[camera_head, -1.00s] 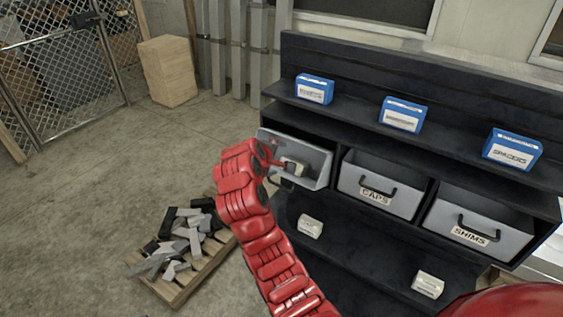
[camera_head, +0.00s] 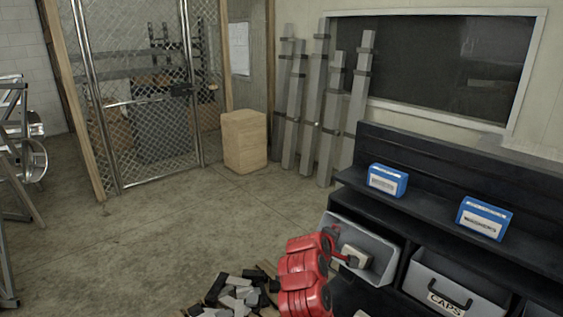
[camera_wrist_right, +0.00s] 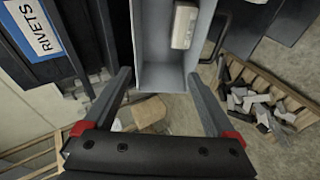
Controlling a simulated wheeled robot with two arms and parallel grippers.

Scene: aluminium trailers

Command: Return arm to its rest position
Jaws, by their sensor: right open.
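My right arm is red and comes up from the bottom of the head view. Its gripper (camera_head: 338,246) is at the left end of the shelf unit, in front of the leftmost grey bin (camera_head: 372,268). In the right wrist view the two dark fingers of the gripper (camera_wrist_right: 160,82) are spread wide with nothing between them. The grey bin (camera_wrist_right: 160,76) lies just beyond the fingertips and holds a pale block (camera_wrist_right: 184,26). My left gripper is not in view.
A black shelf unit (camera_head: 452,168) carries blue-and-white boxes (camera_head: 388,180) and a CAPS bin (camera_head: 450,283). A pallet of metal offcuts (camera_head: 235,294) lies on the floor beside my arm. A cardboard-coloured box (camera_head: 244,140) stands by the mesh gate (camera_head: 150,100).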

